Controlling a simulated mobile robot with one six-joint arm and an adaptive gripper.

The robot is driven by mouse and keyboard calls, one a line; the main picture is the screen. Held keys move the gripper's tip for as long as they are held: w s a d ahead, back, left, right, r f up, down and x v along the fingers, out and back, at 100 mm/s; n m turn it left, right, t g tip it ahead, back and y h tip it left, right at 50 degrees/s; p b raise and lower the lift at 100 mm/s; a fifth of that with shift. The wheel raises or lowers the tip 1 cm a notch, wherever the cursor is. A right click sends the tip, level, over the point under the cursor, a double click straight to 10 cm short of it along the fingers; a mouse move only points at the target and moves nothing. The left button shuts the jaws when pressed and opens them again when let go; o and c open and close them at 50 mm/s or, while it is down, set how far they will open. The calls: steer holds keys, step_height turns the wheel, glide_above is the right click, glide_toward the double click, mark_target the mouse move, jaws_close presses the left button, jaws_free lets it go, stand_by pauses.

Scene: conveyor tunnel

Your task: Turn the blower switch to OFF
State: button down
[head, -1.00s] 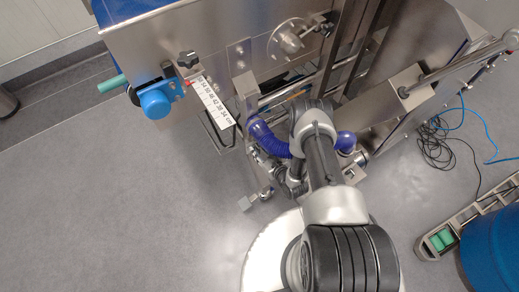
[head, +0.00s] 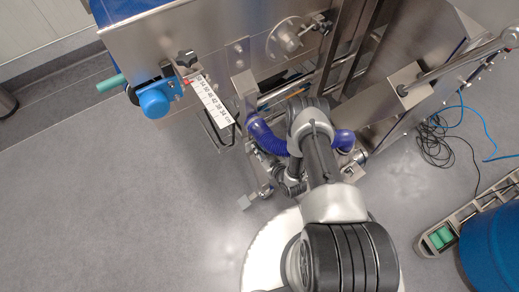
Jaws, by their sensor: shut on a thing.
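I cannot make out the blower switch in the head view. My arm (head: 318,160) rises from its base at the bottom and folds at the elbow beside the steel machine (head: 190,45). Its wrist parts (head: 291,186) show only partly beneath the upper link. My gripper cannot be made out; the arm and nearby machine parts hide that area. What it touches cannot be seen.
A blue ribbed hose (head: 265,136) passes close to my elbow. A white scale (head: 211,99), a blue knob unit (head: 155,101) and a handwheel (head: 285,39) are on the machine. Loose cables (head: 435,145) and a blue drum (head: 495,245) are right. Left floor (head: 110,210) is clear.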

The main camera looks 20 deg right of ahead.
steer(key=shift+s+a+f+n+t+h+b, duration=0.15)
steer(key=shift+a+n+t+h, duration=0.25)
steer(key=shift+n+h, duration=0.65)
steer(key=shift+a+f+n+t+h+b, duration=0.1)
steer(key=shift+a+f+n+t+h, duration=0.3)
steer(key=shift+n, duration=1.2)
steer(key=shift+s+a+r+n+t+h+b, duration=0.15)
steer(key=shift+n+t+h, duration=0.6)
steer(key=shift+n, duration=0.6)
steer(key=shift+w, duration=0.1)
steer(key=c, duration=1.6)
jaws_free()
steer(key=shift+f, duration=0.1)
steer(key=shift+s, duration=0.2)
steer(key=s+r, duration=0.1)
steer(key=s, duration=0.6)
steer(key=shift+r, duration=0.15)
